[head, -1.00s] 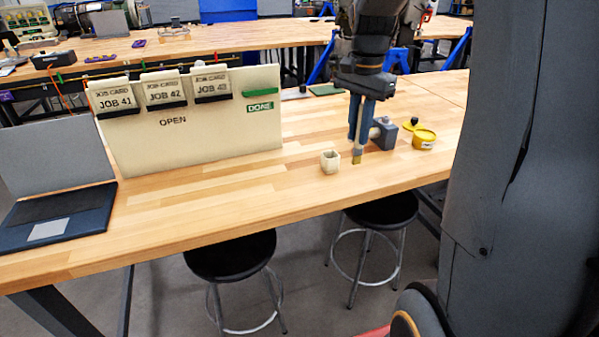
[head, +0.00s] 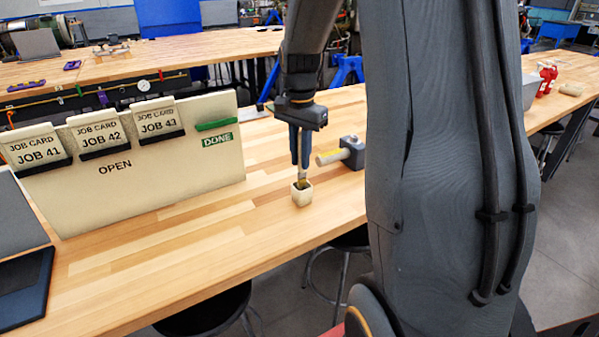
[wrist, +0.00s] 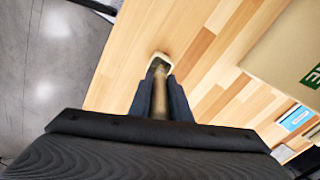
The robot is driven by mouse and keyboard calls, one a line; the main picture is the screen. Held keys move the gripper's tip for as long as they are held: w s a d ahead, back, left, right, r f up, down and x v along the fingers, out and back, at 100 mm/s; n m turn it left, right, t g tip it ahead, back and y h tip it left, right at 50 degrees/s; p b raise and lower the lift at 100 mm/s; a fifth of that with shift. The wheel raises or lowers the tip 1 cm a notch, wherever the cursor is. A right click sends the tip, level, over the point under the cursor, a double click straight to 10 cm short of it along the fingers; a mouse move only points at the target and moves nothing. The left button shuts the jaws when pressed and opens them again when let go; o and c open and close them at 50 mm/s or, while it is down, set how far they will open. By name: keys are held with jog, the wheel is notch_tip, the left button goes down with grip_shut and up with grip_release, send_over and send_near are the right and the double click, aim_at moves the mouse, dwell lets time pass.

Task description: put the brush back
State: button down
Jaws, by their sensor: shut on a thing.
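My gripper (head: 300,160) is shut on the brush (head: 302,181) and points straight down. Its two blue-grey fingers hold the handle, and a short part of the brush shows below them. A small cream cup (head: 302,197) stands on the bench directly below. In the head view the brush's lower end is at the cup's mouth. In the wrist view the brush (wrist: 159,97) runs from between the fingers to the cup (wrist: 159,58). How deep the tip sits inside is hidden.
A mallet (head: 351,154) with a grey head lies just right of the cup. The cream job-card board (head: 180,178) stands to the left, with a laptop (head: 25,285) at far left. The bench's front edge is close to the cup. Bare wood (head: 240,205) lies between board and cup.

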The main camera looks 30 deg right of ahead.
aim_at(300, 133)
jog(key=shift+f+p, duration=0.65)
jog(key=shift+f, duration=1.8)
jog(key=c, duration=1.6)
grip_release()
jog(key=shift+f, duration=0.1)
jog(key=shift+c, duration=0.2)
notch_tip(300, 133, up, 12)
jog(key=b, duration=0.3)
jog(key=shift+b, duration=0.35)
jog(key=s+a+f+n+t, duration=0.1)
jog(key=s+a+f+n, duration=1.1)
jog(key=s+a+n, duration=0.1)
jog(key=shift+s+a+f+t, duration=0.25)
jog(key=shift+s+a+t, duration=0.05)
jog(key=shift+s+a, duration=0.6)
